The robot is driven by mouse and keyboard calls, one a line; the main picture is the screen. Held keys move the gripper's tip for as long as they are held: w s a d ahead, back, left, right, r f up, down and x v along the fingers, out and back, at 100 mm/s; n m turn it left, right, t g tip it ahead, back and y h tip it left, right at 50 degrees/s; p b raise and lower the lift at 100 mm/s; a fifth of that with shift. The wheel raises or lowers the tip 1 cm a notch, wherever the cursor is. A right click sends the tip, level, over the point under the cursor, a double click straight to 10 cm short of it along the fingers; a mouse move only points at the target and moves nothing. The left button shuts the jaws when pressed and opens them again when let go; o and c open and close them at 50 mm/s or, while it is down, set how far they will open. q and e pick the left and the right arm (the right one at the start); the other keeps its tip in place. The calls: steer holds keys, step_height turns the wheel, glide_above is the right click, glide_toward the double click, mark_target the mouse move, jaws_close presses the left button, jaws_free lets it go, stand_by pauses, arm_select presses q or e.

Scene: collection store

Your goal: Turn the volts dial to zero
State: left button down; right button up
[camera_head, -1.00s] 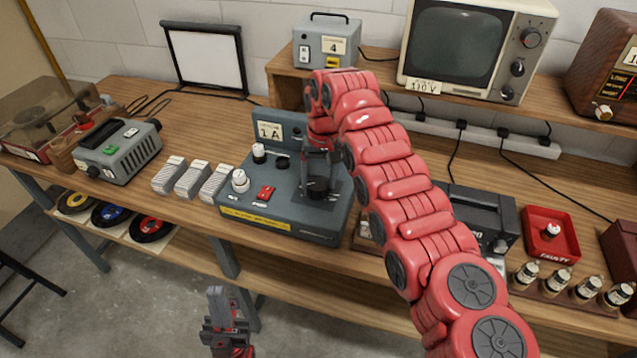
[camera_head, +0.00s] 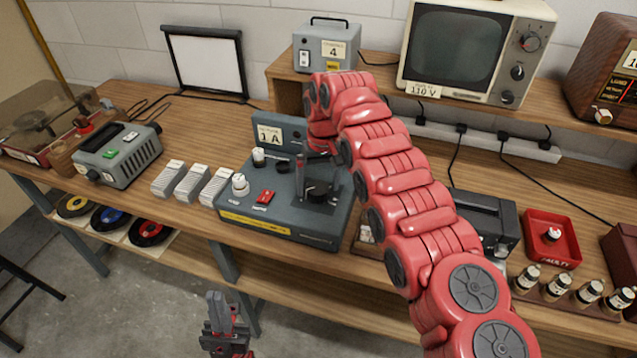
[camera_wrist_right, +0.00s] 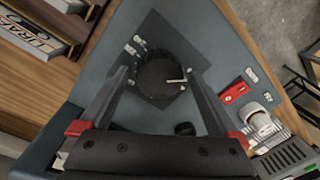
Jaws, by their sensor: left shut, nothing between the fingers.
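A blue-grey test unit (camera_head: 290,225) labelled 1A stands on the bench. A large round black dial (camera_head: 317,192) with a white pointer line is on its right part; it also shows in the right wrist view (camera_wrist_right: 158,82). There the pointer lies toward the right; the nearby lettering is too small to read. My right gripper (camera_head: 318,180) is over the dial. In the right wrist view its fingers (camera_wrist_right: 162,82) are spread, one each side of the dial, with gaps visible. My left gripper (camera_head: 222,300) is shut and empty, low in front of the bench.
The unit also bears a white knob (camera_head: 240,184), a red switch (camera_head: 265,197) and a small black knob (camera_head: 283,165). White-grey blocks (camera_head: 190,182) stand to its left. A dark box (camera_head: 485,220) and a red tray (camera_head: 552,238) lie to the right.

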mark_target(317, 187)
steer(key=shift+r, duration=0.1)
step_height(317, 187, up, 3)
steer(key=shift+w, duration=0.1)
step_height(317, 187, up, 14)
steer(key=d+p, duration=0.1)
steer(key=p, duration=1.3)
steer(key=shift+d, duration=0.1)
